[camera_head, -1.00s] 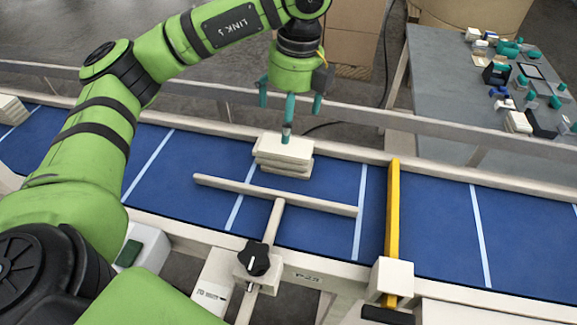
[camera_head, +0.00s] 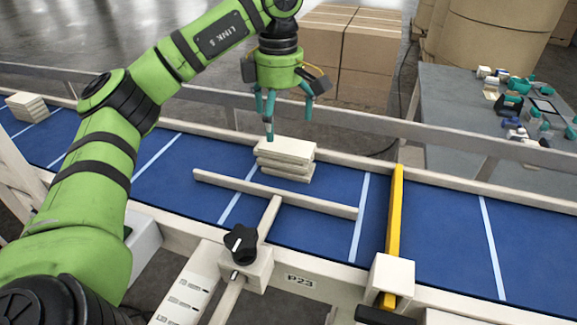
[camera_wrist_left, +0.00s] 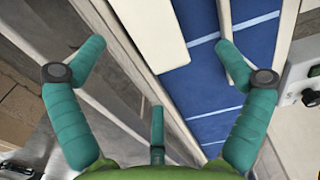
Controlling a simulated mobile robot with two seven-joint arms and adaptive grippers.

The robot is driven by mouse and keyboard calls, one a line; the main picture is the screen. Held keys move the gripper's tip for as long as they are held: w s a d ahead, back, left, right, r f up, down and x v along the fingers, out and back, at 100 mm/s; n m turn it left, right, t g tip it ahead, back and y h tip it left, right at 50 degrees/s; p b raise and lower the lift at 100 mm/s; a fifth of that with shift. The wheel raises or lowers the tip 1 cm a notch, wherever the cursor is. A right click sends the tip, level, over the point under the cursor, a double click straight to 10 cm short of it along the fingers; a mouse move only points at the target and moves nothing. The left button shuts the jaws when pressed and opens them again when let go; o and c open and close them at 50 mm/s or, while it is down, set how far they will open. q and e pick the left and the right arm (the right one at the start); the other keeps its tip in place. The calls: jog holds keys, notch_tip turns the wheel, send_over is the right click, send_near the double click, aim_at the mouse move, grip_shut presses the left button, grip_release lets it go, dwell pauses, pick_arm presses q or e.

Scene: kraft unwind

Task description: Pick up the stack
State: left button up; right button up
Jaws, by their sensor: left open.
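The stack (camera_head: 288,150) is several flat cream pieces, slightly uneven, lying on the blue conveyor belt between the far rail and a cream guide bar (camera_head: 275,193). My left gripper (camera_head: 279,110) has teal fingers spread apart and empty. In the head view it hangs above the stack's back left, with the front fingertip close to the stack's back left corner in the picture; I cannot tell whether it touches. In the left wrist view the open fingers (camera_wrist_left: 162,62) straddle a cream flat surface, probably the stack's top (camera_wrist_left: 152,32). My right gripper is not in view.
A yellow bar (camera_head: 394,225) crosses the belt right of the stack. Another cream stack (camera_head: 27,106) sits at the belt's far left. A grey rail (camera_head: 420,133) runs behind the belt. A black knob (camera_head: 240,242) is in front. Cardboard boxes and a grey table of parts stand behind.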

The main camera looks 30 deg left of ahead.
aim_at(281, 139)
pick_arm(q)
jog(key=shift+w+a+m, duration=0.1)
jog(key=shift+w+m, duration=0.05)
jog(key=shift+m, duration=0.15)
jog(key=shift+w+f, duration=0.15)
jog(key=shift+w, duration=0.1)
jog(key=shift+w+f, duration=0.25)
jog(key=shift+f, duration=0.25)
jog(key=shift+w+f, duration=0.2)
jog(key=shift+f, duration=0.3)
jog(key=shift+a+f+p, duration=0.15)
jog(key=shift+f+p, duration=0.2)
jog(key=f, duration=0.1)
jog(key=f+p, duration=0.1)
jog(key=f, duration=0.1)
jog(key=shift+s+a+f, duration=0.1)
jog(key=shift+s+f, duration=0.05)
jog(key=shift+s, duration=0.15)
jog(key=shift+w+f, duration=0.15)
jog(key=shift+f, duration=0.4)
jog(key=c, duration=1.2)
jog(key=shift+r, duration=0.1)
jog(key=shift+c, duration=0.2)
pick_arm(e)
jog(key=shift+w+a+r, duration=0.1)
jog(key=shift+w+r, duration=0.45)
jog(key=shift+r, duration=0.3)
